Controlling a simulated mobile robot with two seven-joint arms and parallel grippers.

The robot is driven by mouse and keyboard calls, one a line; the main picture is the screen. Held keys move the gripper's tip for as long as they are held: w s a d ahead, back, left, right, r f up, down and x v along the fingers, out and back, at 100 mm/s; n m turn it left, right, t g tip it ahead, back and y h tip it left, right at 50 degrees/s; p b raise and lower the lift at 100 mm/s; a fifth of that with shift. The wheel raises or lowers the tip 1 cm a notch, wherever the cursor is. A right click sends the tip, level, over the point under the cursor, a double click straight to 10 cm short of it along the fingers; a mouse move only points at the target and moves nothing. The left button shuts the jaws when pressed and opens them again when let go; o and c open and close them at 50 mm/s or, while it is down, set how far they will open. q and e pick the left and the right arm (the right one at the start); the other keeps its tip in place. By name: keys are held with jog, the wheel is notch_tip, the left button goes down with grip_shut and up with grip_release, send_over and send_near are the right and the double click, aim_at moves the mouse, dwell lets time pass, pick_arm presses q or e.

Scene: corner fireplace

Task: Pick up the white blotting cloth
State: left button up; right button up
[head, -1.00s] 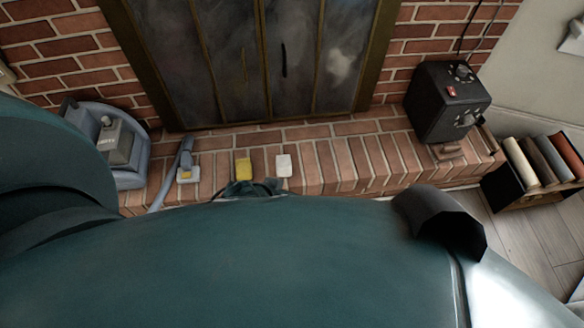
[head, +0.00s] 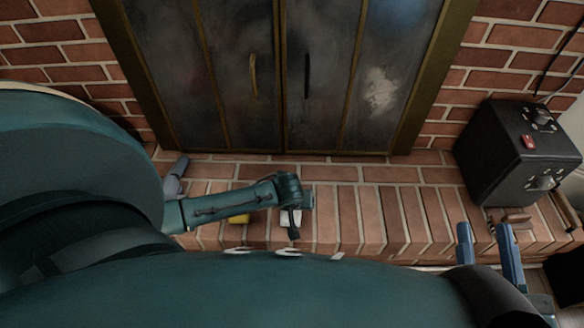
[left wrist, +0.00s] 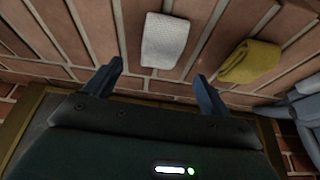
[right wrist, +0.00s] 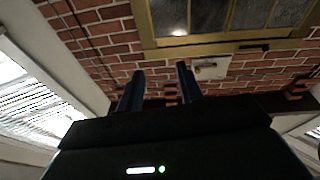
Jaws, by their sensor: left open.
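The white blotting cloth (head: 291,216) lies on the brick hearth, partly hidden by my left gripper in the head view. In the left wrist view the white cloth (left wrist: 166,40) is a folded, textured pad lying flat, just beyond the fingertips. My left gripper (left wrist: 158,72) is open and empty, its fingers apart on either side of the line to the cloth. In the head view my left gripper (head: 294,208) is over the cloth area. My right gripper (head: 487,240) is open and empty at the lower right; it also shows in the right wrist view (right wrist: 160,72).
A folded yellow cloth (left wrist: 250,62) lies beside the white one; my left arm partly covers it in the head view. A blue-grey tool (head: 175,175) lies farther left. A black box (head: 515,150) stands at the hearth's right. Glass fireplace doors (head: 283,75) rise behind.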

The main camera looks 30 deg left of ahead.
pick_arm(q)
jog(key=shift+w+a+f, duration=0.1)
jog(key=shift+w+f, duration=0.15)
jog(key=shift+f, duration=0.4)
jog(key=b+x, duration=0.4)
jog(key=shift+f, duration=0.4)
jog(key=shift+w, duration=0.15)
pick_arm(e)
jog(key=r+n+t+y, duration=0.1)
jog(key=r, duration=0.1)
jog(key=w+r+n+t+y, duration=0.1)
jog(key=r+n+y, duration=0.1)
jog(key=shift+w+d+r, duration=0.1)
jog(key=shift+d+r, duration=0.05)
jog(key=shift+r, duration=0.15)
